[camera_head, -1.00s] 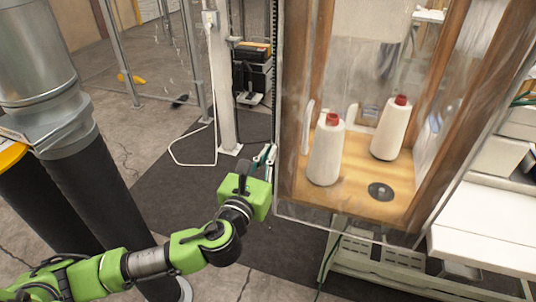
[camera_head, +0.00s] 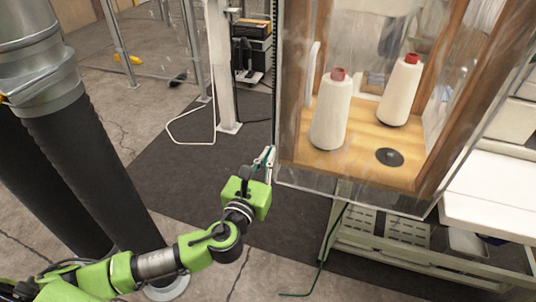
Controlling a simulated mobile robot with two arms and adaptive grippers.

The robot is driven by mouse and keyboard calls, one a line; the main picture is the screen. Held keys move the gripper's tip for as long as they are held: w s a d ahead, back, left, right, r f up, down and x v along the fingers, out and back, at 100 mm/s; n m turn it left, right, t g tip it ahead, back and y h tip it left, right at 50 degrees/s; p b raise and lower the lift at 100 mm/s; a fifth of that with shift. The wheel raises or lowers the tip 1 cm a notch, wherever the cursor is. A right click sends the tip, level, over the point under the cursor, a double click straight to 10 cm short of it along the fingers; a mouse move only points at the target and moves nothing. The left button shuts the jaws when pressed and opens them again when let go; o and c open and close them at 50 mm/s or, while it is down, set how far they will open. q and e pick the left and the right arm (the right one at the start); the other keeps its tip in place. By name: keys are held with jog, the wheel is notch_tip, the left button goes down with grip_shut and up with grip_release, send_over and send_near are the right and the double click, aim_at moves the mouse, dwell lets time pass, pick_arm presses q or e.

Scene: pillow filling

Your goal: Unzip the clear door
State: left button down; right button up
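The clear door (camera_head: 300,165) covers the front of a wooden cabinet at the right of the head view. Its dark zipper (camera_head: 276,75) runs down the left edge. My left gripper (camera_head: 267,158) is at the lower left corner of the door, close to the zipper's lower part. Its fingers are thin and small here, and I cannot tell whether they hold the zipper pull or are apart. My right gripper is out of view.
Two white thread cones with red tops (camera_head: 331,110) (camera_head: 401,90) stand inside the cabinet on its wooden floor (camera_head: 350,155). A white table (camera_head: 490,205) is at the right. Large dark hoses with a metal pipe (camera_head: 85,150) stand at the left. A white post (camera_head: 222,70) stands behind my gripper.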

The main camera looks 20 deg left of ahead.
pick_arm(q)
jog(key=c, duration=2.3)
grip_release()
jog(key=s, duration=1.2)
jog(key=shift+a, duration=0.2)
